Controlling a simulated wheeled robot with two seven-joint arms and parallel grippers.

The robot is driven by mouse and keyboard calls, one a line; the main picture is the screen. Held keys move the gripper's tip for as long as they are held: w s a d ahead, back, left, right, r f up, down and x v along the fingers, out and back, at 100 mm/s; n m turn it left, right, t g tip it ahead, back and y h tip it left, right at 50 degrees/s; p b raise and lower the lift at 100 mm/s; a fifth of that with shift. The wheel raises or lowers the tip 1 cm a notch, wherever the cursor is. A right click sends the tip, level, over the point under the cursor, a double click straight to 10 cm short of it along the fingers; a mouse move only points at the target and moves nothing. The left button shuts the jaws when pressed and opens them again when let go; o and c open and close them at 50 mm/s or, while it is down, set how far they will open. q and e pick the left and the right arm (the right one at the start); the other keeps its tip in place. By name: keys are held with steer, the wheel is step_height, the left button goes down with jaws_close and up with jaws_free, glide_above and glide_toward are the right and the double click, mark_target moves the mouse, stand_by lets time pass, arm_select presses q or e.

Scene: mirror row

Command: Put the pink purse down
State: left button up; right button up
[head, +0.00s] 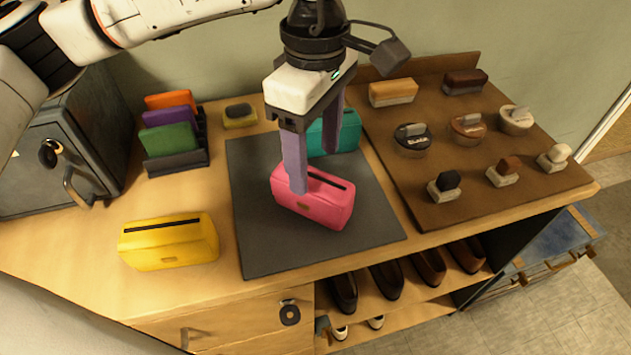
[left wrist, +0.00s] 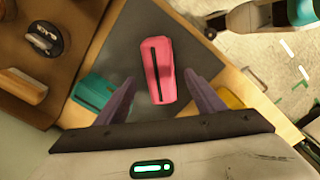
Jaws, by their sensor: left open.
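The pink purse (head: 322,200) sits upright on the dark grey mat (head: 262,240) on the wooden counter. It has a dark slot along its top. My left gripper (head: 315,170) is above and just behind the purse, its two purple fingers pointing down. One finger overlaps the purse's left part in the head view. In the left wrist view the purse (left wrist: 157,72) shows beyond the fingertips, with the open fingers (left wrist: 158,98) apart on either side and nothing between them held. My right gripper is not in view.
A teal purse (head: 345,135) stands at the mat's back, partly hidden by my gripper. A yellow purse (head: 170,241) is left of the mat. Coloured upright items (head: 170,138) stand in a rack near a grey safe (head: 60,150). A brown board (head: 440,200) with brushes and tins lies right.

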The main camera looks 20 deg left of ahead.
mark_target(313, 177)
arm_select(q)
steer(key=shift+f, duration=0.7)
steer(key=f, duration=0.3)
steer(key=f+p, duration=0.1)
steer(key=shift+w+a+f, duration=0.1)
steer(key=shift+a+f, duration=0.15)
steer(key=shift+a, duration=0.05)
steer(key=shift+f, duration=0.25)
steer(key=shift+w, duration=0.1)
steer(key=c, duration=1.3)
